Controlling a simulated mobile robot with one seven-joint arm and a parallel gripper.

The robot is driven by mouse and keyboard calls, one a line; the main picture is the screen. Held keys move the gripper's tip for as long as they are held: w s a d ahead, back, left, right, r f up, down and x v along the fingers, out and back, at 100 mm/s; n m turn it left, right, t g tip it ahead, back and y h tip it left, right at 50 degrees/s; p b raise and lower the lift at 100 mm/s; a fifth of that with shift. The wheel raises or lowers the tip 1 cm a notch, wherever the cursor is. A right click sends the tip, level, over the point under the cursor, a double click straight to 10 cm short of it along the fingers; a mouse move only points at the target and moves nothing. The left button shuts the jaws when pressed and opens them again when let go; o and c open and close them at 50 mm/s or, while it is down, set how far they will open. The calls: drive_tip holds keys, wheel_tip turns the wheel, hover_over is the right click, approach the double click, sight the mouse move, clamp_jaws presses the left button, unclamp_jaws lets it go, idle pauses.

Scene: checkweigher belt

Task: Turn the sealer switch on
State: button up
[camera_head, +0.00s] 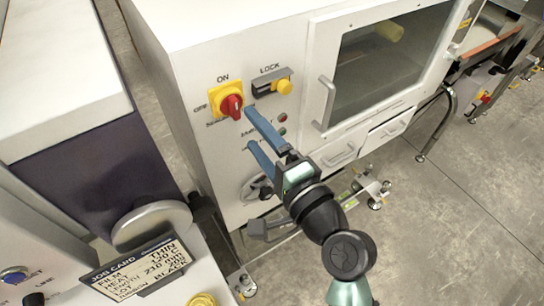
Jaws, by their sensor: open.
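The sealer switch (231,106) is a red rotary knob on a yellow plate, on the front panel of the white machine (190,60). "ON" is printed above the plate and "OFF" to its left. The knob's handle looks slanted; its exact setting is hard to tell. My gripper (248,128) is in front of the panel, just below and right of the knob. Its two blue fingers are spread apart with nothing visible between them. The upper fingertip appears close to the knob; I cannot tell whether it touches.
Small indicator lights (282,131) and a handwheel (254,187) are lower on the panel. A windowed door with a handle (326,103) is at right. A job card (140,268) stands at lower left.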

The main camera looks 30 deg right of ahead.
drive_tip(key=s+b, duration=0.1)
drive_tip(key=s, duration=0.4)
drive_tip(key=shift+d, duration=0.1)
drive_tip(key=shift+w, duration=0.1)
